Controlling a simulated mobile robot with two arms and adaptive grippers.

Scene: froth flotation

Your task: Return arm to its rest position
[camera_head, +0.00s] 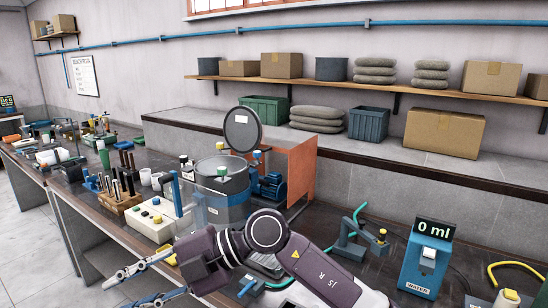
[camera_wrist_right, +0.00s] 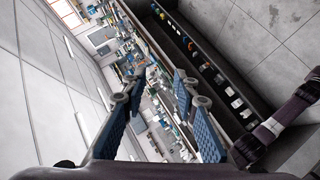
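My right arm comes in from the lower right of the head view, and its dark purple links cross in front of the bench. Its gripper (camera_head: 118,293) is at the lower left, over the bench's front edge and the floor, pointing left. The fingers are spread apart with nothing between them. In the right wrist view the gripper (camera_wrist_right: 157,82) also shows two separate blue-padded fingers with an empty gap, the bench and room lying beyond. My left gripper does not show in the head view.
A clear blue-tinted tank (camera_head: 222,213) stands on the bench beside an orange frame (camera_head: 300,165). A blue water dispenser (camera_head: 425,262) reading 0 ml stands at the right. A wooden tube rack (camera_head: 120,200) and a cream control box (camera_head: 152,220) stand left. Floor (camera_head: 35,245) is clear.

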